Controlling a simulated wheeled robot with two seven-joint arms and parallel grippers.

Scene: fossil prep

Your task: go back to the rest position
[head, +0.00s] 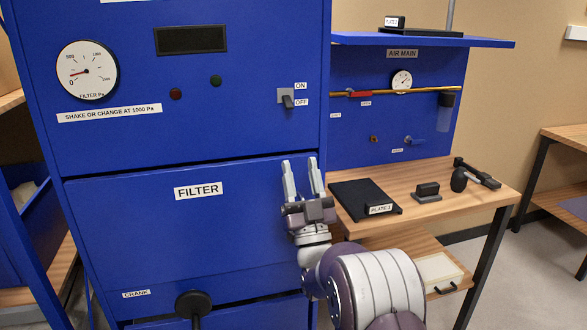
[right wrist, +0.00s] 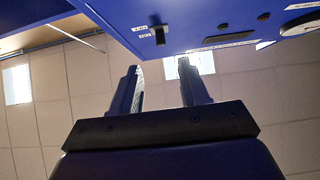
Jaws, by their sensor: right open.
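My right gripper (head: 303,177) is raised in front of the right edge of the blue cabinet in the head view, fingers pointing up. Its two fingers are apart with nothing between them. In the right wrist view the gripper (right wrist: 160,80) also shows open and empty, with ceiling tiles behind it. The on/off switch (head: 287,99) on the cabinet is above the gripper and apart from it; its lever points toward the OFF label. My left gripper is not in view.
The blue cabinet (head: 130,140) carries a filter gauge (head: 87,70) and a black crank knob (head: 193,304). To the right, a wooden bench (head: 440,205) holds a black plate (head: 360,198), a small dark block (head: 427,190) and a dark tool (head: 475,172). A blue shelf (head: 480,42) juts out above.

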